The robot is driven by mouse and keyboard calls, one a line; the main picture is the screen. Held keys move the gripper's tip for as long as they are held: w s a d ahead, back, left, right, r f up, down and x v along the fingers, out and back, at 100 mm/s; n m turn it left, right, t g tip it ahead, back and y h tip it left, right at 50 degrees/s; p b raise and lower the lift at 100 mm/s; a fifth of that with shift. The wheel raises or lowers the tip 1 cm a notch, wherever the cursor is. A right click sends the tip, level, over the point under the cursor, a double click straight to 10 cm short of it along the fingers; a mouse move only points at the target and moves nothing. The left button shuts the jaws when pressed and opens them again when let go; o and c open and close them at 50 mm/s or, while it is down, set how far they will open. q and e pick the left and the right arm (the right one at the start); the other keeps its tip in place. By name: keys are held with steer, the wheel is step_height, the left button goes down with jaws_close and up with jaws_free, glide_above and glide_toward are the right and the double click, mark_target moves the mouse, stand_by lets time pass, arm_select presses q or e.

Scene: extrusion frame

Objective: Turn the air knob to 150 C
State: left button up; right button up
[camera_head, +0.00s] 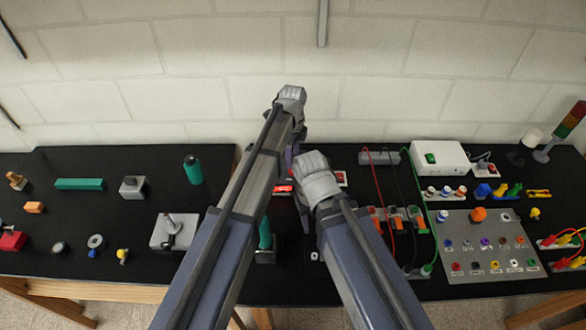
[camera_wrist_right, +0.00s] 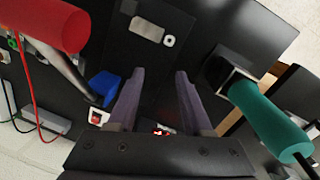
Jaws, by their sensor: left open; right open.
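A red-lit display (camera_head: 283,188) shows between my two arms in the head view, mostly covered by them. A small red glow (camera_wrist_right: 163,132) shows near the base of my right fingers in the right wrist view. I cannot make out the air knob or its setting. My right gripper (camera_wrist_right: 158,75) is open, with nothing between its fingers and dark surface beyond them. My left gripper (camera_head: 291,152) is higher in the head view, beside the right wrist; its fingers are largely hidden, and I see nothing held.
A teal-handled tool (camera_wrist_right: 268,118) stands in a black holder close to my right fingers. A grey panel of knobs (camera_head: 488,247) and a white box (camera_head: 439,157) are at the right.

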arm_select(q)
step_height(320, 180, down, 6)
steer(key=b, duration=0.5)
steer(key=shift+r, duration=0.15)
jaws_close()
